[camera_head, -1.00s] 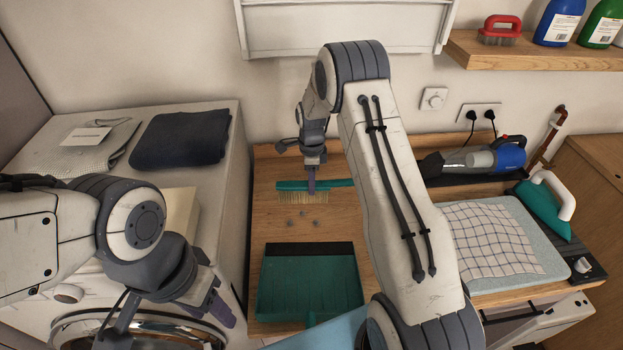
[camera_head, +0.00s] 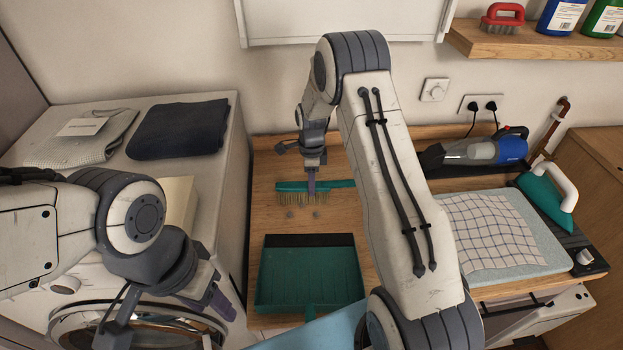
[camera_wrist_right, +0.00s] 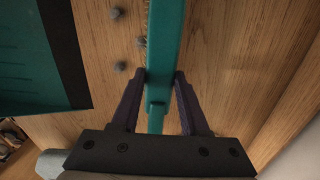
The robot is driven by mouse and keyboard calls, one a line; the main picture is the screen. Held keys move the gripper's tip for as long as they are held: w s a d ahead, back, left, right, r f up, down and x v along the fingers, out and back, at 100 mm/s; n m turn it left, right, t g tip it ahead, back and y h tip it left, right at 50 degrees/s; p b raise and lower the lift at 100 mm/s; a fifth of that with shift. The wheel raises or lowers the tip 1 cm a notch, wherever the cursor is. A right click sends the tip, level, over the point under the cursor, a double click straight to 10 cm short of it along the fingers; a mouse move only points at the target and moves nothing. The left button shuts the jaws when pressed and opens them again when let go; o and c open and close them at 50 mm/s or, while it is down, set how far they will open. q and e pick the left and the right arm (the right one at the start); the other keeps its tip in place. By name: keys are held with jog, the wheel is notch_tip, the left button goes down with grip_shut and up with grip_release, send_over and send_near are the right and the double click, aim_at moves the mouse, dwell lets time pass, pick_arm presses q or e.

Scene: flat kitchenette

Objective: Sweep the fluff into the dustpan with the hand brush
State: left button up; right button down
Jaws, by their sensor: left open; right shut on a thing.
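The hand brush (camera_head: 291,187) has a teal handle and pale bristles. My right gripper (camera_head: 312,189) is shut on its handle, holding it over the wooden worktop with the bristles down; it also shows in the right wrist view (camera_wrist_right: 157,100). Grey fluff (camera_head: 290,215) lies just in front of the bristles, in small balls, also in the right wrist view (camera_wrist_right: 119,67). The teal dustpan (camera_head: 310,278) lies nearer me, its dark lip (camera_head: 308,240) facing the brush and fluff. My left gripper (camera_head: 222,300) is open and empty, left of the dustpan, before the washing machine.
A green iron (camera_head: 547,196) and a checked cloth (camera_head: 487,232) on a pale blue pad are at the right. A handheld vacuum (camera_head: 485,151) lies behind them. Folded dark cloth (camera_head: 180,130) lies on the washing machine (camera_head: 222,180). A shelf (camera_head: 540,46) holds bottles and a red brush.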

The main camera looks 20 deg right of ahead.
jog(key=shift+s+a, duration=0.65)
jog(key=shift+s, duration=1)
jog(key=shift+s+a, duration=0.6)
jog(key=shift+s, duration=1)
jog(key=shift+s+a, duration=0.65)
jog(key=shift+s, duration=1)
jog(key=shift+s+a+r+p, duration=0.1)
jog(key=shift+s+a, duration=0.5)
jog(key=shift+s, duration=0.95)
jog(key=shift+s+a+r+p, duration=0.15)
jog(key=shift+s+a, duration=0.45)
jog(key=shift+s, duration=1)
jog(key=shift+s+a+r+p, duration=0.1)
jog(key=shift+s+a, duration=0.5)
jog(key=shift+s, duration=0.95)
notch_tip(320, 180, up, 8)
jog(key=p, duration=0.7)
jog(key=shift+s, duration=0.1)
